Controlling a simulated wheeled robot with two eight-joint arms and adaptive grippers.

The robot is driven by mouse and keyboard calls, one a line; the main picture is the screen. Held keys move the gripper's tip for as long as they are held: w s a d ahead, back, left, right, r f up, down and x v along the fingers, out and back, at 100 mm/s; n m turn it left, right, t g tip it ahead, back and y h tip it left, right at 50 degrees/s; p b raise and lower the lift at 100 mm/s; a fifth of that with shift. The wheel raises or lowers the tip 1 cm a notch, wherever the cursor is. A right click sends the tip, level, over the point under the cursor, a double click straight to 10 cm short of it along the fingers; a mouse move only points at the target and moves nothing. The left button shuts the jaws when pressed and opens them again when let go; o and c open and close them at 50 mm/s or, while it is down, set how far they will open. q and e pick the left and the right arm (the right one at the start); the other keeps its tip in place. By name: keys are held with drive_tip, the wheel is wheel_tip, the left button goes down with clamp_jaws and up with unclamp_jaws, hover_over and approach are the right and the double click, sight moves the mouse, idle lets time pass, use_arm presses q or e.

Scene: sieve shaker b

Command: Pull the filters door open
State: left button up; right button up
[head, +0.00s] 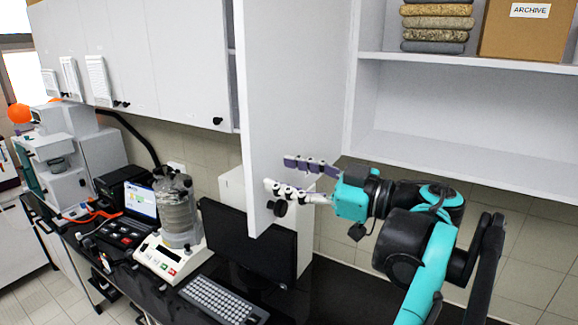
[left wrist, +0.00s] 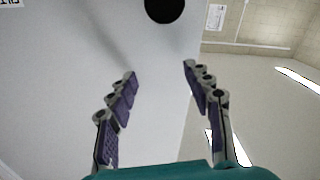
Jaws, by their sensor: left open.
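The filters door seems to be the tall white door panel (head: 285,90) in the middle of the head view. It stands swung out from the cabinet, whose shelves lie open to its right. Its round black knob (head: 281,208) is near the lower free corner. My left gripper (head: 278,172) is open, its fingers in front of the panel just above the knob and not around it. In the left wrist view the gripper (left wrist: 160,72) is empty, with the white door panel (left wrist: 60,70) behind and the black knob (left wrist: 165,8) beyond the fingertips.
Shelves hold folded cloths (head: 437,25) and an archive box (head: 530,30). Closed cabinet doors (head: 180,60) are at left. Below on the dark counter stand a sieve shaker (head: 175,225), a monitor (head: 245,240) and a keyboard (head: 222,300).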

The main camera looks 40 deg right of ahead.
use_arm(q)
drive_tip(key=shift+r, duration=1.2)
